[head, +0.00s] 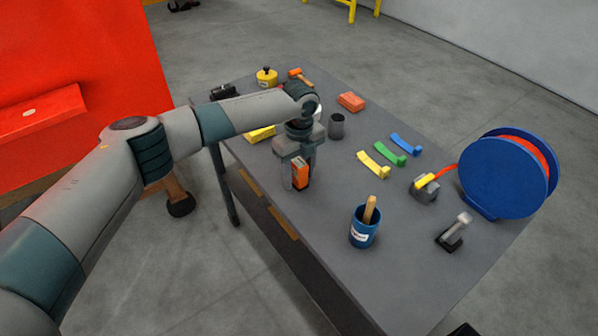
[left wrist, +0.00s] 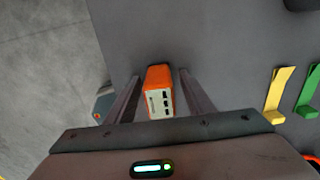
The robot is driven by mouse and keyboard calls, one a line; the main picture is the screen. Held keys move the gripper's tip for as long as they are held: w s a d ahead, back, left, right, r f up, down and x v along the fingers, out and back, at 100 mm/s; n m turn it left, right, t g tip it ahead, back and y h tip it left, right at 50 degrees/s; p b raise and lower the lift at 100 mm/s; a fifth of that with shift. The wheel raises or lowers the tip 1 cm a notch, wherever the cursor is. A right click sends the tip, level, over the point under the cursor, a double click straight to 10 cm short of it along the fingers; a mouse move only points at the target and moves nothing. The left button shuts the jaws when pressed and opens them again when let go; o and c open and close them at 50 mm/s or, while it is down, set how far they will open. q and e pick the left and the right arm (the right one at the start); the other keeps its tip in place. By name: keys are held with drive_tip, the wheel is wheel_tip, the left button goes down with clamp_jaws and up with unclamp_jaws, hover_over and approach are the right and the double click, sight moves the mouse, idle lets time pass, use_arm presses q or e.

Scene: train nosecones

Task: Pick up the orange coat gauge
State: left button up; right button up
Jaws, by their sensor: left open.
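The orange coat gauge (head: 301,174) is a small orange block with a pale face, near the table's left edge in the head view. In the left wrist view the gauge (left wrist: 159,92) lies between the two fingers, with visible gaps on both sides. My left gripper (head: 296,170) points down over it, fingers on either side of it. In the left wrist view my left gripper (left wrist: 158,92) is open. Part of the gauge is hidden by the gripper in the head view. My right gripper is not in view.
On the grey table (head: 400,280) stand a blue cup with a brush (head: 363,228), a blue reel (head: 505,175), a dark cup (head: 337,126), an orange-red block (head: 351,102) and yellow, green (head: 391,153) and blue strips. The front of the table is clear.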

sight(299, 162)
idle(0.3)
use_arm(q)
clamp_jaws()
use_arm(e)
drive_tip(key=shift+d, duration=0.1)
use_arm(q)
drive_tip(key=shift+r, duration=0.15)
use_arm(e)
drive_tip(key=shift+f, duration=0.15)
use_arm(q)
drive_tip(key=shift+r+b, duration=0.5)
drive_tip(key=shift+r, duration=0.1)
wheel_tip(299, 162, up, 2)
drive_tip(key=shift+w+r+b, duration=0.1)
drive_tip(key=shift+r+b, duration=0.15)
drive_tip(key=shift+b, duration=0.4)
drive_tip(key=s+d+r+b, duration=0.3)
drive_tip(key=s+r, duration=0.4)
drive_tip(key=s, duration=0.4)
drive_tip(key=shift+d, duration=0.55)
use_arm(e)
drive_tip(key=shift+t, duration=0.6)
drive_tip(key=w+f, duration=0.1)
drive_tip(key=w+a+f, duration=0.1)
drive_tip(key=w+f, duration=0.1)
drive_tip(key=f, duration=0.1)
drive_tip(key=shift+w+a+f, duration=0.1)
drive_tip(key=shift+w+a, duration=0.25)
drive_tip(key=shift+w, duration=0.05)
